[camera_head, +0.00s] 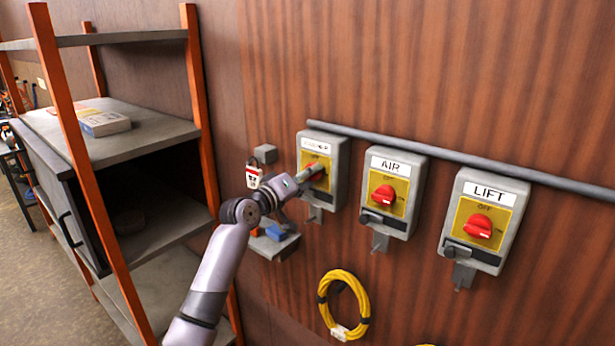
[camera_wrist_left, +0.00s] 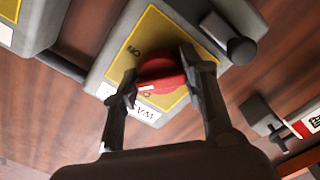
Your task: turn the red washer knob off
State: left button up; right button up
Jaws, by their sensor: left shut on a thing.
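The washer switch box (camera_head: 340,152) is the leftmost of three grey boxes on the wood wall. Its label is partly readable. Its red knob (camera_head: 313,170) sits on a yellow plate and is partly covered by my left gripper (camera_head: 308,174). In the left wrist view the red knob (camera_wrist_left: 161,74) lies between the two dark fingers of my left gripper (camera_wrist_left: 160,76), which are shut on it. The wrist picture is turned, and part of the "WA..." label (camera_wrist_left: 138,110) shows below the yellow plate. The knob's exact setting is hard to read. My right gripper is not in view.
The AIR box (camera_head: 395,190) and LIFT box (camera_head: 485,220) with red knobs stand to the right, under a grey pipe (camera_head: 450,154). A yellow cable coil (camera_head: 343,305) hangs below. A padlock with tag (camera_head: 254,178) and orange-posted shelving (camera_head: 140,135) are left.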

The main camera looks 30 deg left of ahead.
pick_arm(q)
jog(key=shift+r+n, duration=0.1)
jog(key=shift+n, duration=4)
jog(key=o, duration=1.1)
jog(key=s, duration=0.8)
jog(key=s+a, duration=0.1)
jog(key=s, duration=0.3)
